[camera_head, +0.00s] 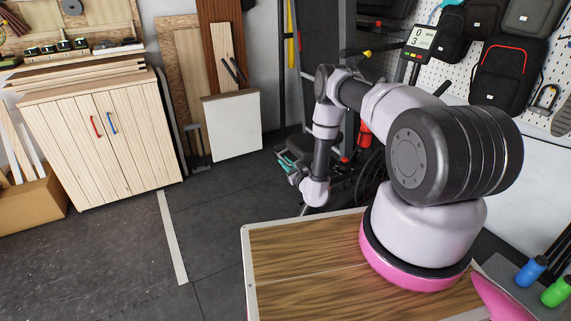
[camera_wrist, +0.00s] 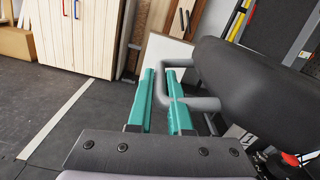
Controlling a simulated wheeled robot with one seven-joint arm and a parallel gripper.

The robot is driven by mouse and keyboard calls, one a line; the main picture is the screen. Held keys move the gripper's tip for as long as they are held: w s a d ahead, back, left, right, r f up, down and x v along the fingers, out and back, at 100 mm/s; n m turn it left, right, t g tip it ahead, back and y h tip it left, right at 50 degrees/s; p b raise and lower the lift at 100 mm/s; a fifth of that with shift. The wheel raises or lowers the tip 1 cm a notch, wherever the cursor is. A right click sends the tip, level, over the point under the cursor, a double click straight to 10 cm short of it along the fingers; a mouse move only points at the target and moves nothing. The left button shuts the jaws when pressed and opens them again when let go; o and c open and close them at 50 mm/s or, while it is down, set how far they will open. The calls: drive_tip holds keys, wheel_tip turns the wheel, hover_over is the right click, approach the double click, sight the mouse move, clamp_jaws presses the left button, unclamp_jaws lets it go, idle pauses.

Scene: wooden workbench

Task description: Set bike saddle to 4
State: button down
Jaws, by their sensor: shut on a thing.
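The bike saddle, a dark grey padded piece (camera_wrist: 262,85), fills the right side of the wrist view. A lighter grey bent bar (camera_wrist: 205,103) forms a loop on its left side. My gripper (camera_wrist: 161,72) has two teal fingers, one on each side of the loop's upright part, and is shut on it. In the head view my gripper (camera_head: 289,168) is low beside the exercise bike, beyond the wooden bench. My arm hides much of the bike. A small display (camera_head: 421,39) at the upper right appears to read 0 above 3.
The wooden workbench (camera_head: 285,250) lies in front, under my arm. A pegboard (camera_head: 480,70) with black bags is at right.

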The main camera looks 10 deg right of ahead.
wheel_tip(320, 180, up, 6)
drive_tip(key=shift+f, duration=0.1)
drive_tip(key=c, duration=0.8)
unclamp_jaws()
drive_tip(key=shift+c, duration=0.2)
drive_tip(key=shift+s, duration=0.1)
drive_tip(key=v, duration=1)
drive_tip(key=shift+s+d, duration=0.15)
drive_tip(key=shift+s, duration=0.2)
